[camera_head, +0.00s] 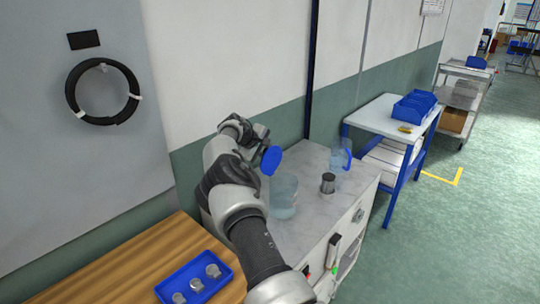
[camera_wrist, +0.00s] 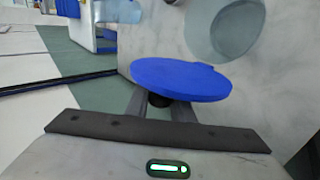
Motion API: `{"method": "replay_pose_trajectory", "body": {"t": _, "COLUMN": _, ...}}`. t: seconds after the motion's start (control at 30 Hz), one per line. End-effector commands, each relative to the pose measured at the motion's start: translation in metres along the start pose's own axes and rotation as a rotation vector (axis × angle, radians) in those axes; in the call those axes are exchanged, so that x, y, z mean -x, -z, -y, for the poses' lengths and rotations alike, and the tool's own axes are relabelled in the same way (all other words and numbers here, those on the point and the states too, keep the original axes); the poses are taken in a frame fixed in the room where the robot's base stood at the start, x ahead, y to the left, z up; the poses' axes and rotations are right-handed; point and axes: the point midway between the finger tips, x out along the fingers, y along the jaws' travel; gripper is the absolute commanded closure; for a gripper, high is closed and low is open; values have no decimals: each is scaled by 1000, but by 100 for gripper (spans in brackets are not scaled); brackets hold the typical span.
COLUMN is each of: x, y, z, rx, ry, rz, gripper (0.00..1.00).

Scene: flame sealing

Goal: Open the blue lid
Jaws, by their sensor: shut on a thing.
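The blue lid (camera_head: 271,160) is a flat round disc held tilted in my gripper (camera_head: 262,154), above the marble-topped cabinet. In the wrist view the lid (camera_wrist: 182,79) covers the tips of my gripper's fingers (camera_wrist: 160,103), which are shut on it. A clear bluish container (camera_head: 284,196) stands on the cabinet top, below and slightly right of the lid in the head view. It also shows in the wrist view (camera_wrist: 224,27), apart from the lid, with its round mouth uncovered.
A metal cup (camera_head: 328,184) and a clear jug with a blue handle (camera_head: 338,159) stand right of the container. A blue tray (camera_head: 221,284) with metal pieces lies on the wooden table (camera_head: 128,271). A white and blue trolley (camera_head: 386,113) stands beyond; the wall is close behind my arm.

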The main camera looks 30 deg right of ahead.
Motion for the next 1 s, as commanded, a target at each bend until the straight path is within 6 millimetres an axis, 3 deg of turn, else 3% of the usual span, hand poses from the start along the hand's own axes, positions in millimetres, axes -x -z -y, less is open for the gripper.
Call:
{"method": "replay_pose_trajectory", "body": {"t": 0.07, "x": -2, "y": -2, "z": 2, "rx": 1, "ry": 3, "rz": 5, "gripper": 100}}
{"method": "replay_pose_trajectory", "body": {"t": 0.1, "x": -2, "y": -2, "z": 2, "rx": 0, "ry": 3, "rz": 5, "gripper": 77}}
{"method": "replay_pose_trajectory", "body": {"t": 0.2, "x": -2, "y": -2, "z": 1, "rx": 1, "ry": 3, "rz": 5, "gripper": 61}}
{"method": "replay_pose_trajectory", "body": {"t": 0.5, "x": 0, "y": -1, "z": 0, "rx": 0, "ry": 1, "rz": 2, "gripper": 61}}
{"method": "replay_pose_trajectory", "body": {"t": 0.63, "x": 11, "y": 0, "z": -1, "rx": -1, "ry": -1, "rz": 1, "gripper": 61}}
{"method": "replay_pose_trajectory", "body": {"t": 0.77, "x": 35, "y": 1, "z": 1, "rx": -1, "ry": 1, "rz": -3, "gripper": 61}}
{"method": "replay_pose_trajectory", "body": {"t": 1.0, "x": 94, "y": 0, "z": 2, "rx": 0, "ry": 3, "rz": -2, "gripper": 61}}
